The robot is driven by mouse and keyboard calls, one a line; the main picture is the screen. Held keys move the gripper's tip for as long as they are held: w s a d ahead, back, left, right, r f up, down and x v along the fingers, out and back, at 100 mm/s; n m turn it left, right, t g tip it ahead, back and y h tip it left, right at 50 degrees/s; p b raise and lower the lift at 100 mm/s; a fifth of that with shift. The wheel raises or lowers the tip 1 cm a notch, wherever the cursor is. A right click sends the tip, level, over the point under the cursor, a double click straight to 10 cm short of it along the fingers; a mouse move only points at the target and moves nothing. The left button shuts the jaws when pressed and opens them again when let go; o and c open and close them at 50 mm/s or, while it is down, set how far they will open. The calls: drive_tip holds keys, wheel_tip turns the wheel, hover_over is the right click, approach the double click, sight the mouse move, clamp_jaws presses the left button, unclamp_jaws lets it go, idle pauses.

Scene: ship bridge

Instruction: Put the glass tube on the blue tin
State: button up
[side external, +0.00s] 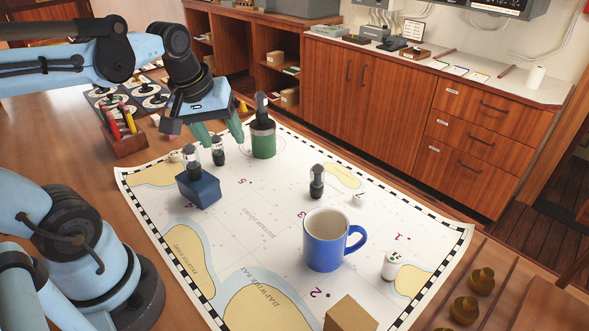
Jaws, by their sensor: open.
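The blue tin (199,190) is a small dark-blue box on the left part of the chart. A small grey tube with a dark top (193,156) stands at its back edge, seemingly on the tin; I cannot tell its contact surely. A similar tube (218,152) stands just behind the tin, to its right. Another dark-topped tube (317,183) stands alone at mid-chart. Which one is the glass tube is unclear at this size. My gripper (220,132) is open, its green fingers apart above and behind the blue tin, with nothing visibly held.
A green tin (263,143) with a dark object on top stands close right of my gripper. A blue mug (325,240), a white container (390,265) and a cardboard box (350,314) occupy the chart's right and front. A pencil holder (124,137) stands left. Mid-chart has free room.

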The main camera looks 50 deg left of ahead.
drive_tip(key=w+d+f+m+t+h, duration=0.1)
drive_tip(key=d+f+m+t, duration=0.1)
drive_tip(key=d+m, duration=0.5)
drive_tip(key=shift+f+m+t, duration=0.15)
drive_tip(key=shift+m+t, duration=0.55)
drive_tip(key=shift+m, duration=0.4)
drive_tip(key=shift+o, duration=0.2)
